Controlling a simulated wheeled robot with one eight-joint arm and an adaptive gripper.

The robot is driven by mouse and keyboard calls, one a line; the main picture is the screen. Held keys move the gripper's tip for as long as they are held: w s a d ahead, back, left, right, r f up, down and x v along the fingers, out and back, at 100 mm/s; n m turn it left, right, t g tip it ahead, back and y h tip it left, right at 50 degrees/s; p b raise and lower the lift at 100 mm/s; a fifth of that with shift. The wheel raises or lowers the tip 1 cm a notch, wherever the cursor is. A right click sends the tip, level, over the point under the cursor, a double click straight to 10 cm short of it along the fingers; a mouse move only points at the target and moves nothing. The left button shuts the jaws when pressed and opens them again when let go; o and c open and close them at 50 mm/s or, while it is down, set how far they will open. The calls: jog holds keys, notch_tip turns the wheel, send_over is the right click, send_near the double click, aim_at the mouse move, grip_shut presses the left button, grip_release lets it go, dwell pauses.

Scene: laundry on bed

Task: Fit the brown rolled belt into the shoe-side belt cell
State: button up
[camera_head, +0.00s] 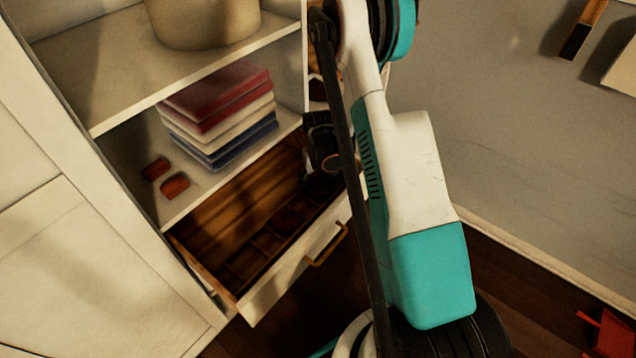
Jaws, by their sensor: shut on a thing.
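An open drawer (285,283) with a wooden divider grid juts from the cabinet's lower part. A dark reddish-brown round roll (288,220) sits in one of its cells. My gripper (319,184) is over the drawer's right rear part, pointing down, and is shut on a dark thing, taken as the brown rolled belt. That thing is hardly visible against the dark fingers and the shadow. My arm hides the drawer's right end. I cannot tell which cell is the shoe-side one, and no shoes are clearly visible.
Folded red, white and blue cloths (220,115) lie on the shelf above the drawer, with two small red-brown pieces (174,186) beside them. A tan round container (203,20) stands on the higher shelf. The drawer handle (328,246) sticks out in front. A red object (612,335) lies on the floor at right.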

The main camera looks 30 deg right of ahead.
aim_at(318, 184)
jog(key=o, duration=1.2)
jog(key=shift+w+f, duration=0.1)
jog(key=shift+f, duration=0.15)
jog(key=shift+o, duration=0.2)
jog(key=shift+r, duration=0.15)
notch_tip(318, 184, up, 12)
jog(key=p, duration=0.4)
jog(key=shift+r, duration=0.25)
